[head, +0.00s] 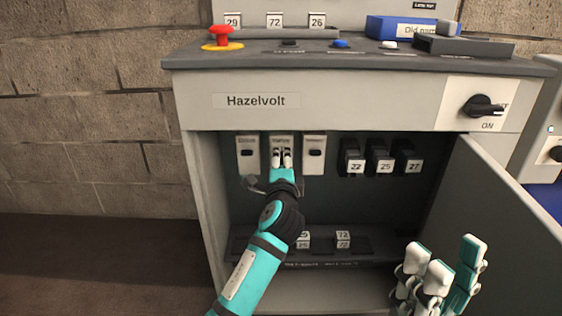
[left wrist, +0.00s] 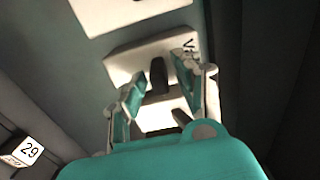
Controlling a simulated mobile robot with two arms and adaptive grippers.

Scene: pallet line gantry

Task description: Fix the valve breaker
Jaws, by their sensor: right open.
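The valve breaker (head: 281,140) is the middle of three white breaker plates in the open cabinet. Its label begins with "V" in the left wrist view, where its white plate (left wrist: 122,64) and upright black lever (left wrist: 158,76) show. My left gripper (head: 282,158) is in front of this breaker and hides its lower part in the head view. In the left wrist view its fingers (left wrist: 160,88) stand apart, one on each side of the lever, with a gap visible. My right gripper (head: 446,264) is open and empty at the lower right, before the cabinet.
Breakers stand left (head: 247,154) and right (head: 314,155) of the middle one. Black plug blocks (head: 380,158) numbered 22, 25 and 27 hang further right. A rack (head: 365,243) with numbered blocks lies below. The open door (head: 510,215) bounds the right. A rotary switch (head: 482,106) sits above.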

